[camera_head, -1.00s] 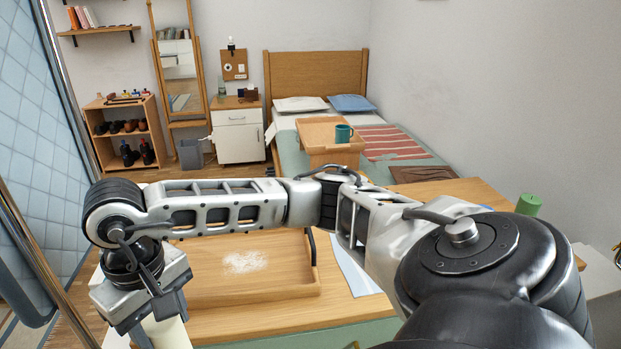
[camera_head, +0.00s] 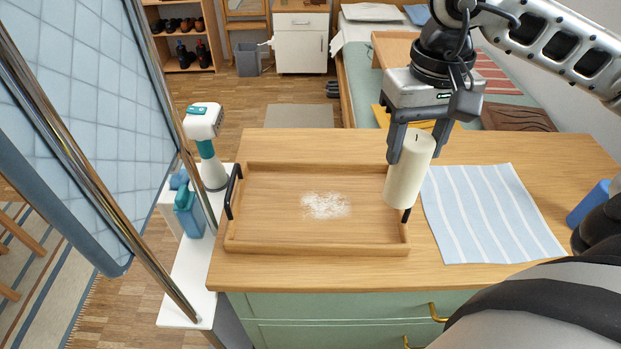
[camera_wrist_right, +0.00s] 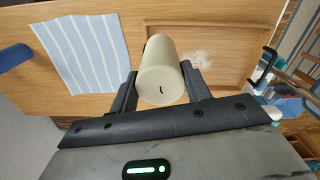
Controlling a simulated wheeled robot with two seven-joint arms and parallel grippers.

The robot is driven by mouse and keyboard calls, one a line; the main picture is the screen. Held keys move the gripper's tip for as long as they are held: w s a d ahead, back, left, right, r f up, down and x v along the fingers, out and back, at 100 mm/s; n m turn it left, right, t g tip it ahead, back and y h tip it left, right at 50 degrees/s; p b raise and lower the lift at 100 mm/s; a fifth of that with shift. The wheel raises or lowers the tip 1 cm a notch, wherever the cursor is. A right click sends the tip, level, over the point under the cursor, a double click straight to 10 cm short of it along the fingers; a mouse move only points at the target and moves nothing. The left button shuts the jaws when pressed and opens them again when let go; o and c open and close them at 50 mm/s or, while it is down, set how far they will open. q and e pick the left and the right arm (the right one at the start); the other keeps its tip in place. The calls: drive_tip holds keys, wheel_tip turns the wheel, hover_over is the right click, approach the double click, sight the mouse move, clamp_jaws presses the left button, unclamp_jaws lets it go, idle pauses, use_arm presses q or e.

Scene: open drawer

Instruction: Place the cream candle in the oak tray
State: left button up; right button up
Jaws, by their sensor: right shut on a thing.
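The cream candle (camera_head: 409,172) is a tall pillar with a dark wick, held upright with a slight tilt in my right gripper (camera_head: 420,135). It is in front of the right end of the oak tray (camera_head: 270,245) in the head view, hiding part of that end and its handle. The right wrist view shows the candle (camera_wrist_right: 162,72) between the two fingers, with the tray (camera_wrist_right: 222,30) beyond it. The candle looks raised above the tabletop; its exact height is hard to tell. The tray holds only a patch of white powder (camera_head: 325,205). My left gripper is not in view.
A striped blue cloth (camera_head: 490,215) lies right of the tray on the wooden dresser top (camera_head: 300,143). A blue object (camera_head: 588,203) stands at the right. A white side shelf with bottles (camera_head: 188,212) and a quilted panel (camera_head: 85,120) are at the left.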

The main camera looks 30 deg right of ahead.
drive_tip(key=w+a+f+p, duration=0.3)
drive_tip(key=w+a+f, duration=0.1)
drive_tip(key=w+f, duration=0.8)
drive_tip(key=shift+w+f, duration=0.3)
drive_tip(key=shift+f, duration=0.35)
drive_tip(key=o, duration=1.5)
drive_tip(key=shift+r, duration=0.1)
wheel_tip(320, 180, up, 12)
drive_tip(key=shift+r, duration=0.2)
drive_tip(key=shift+s, duration=0.1)
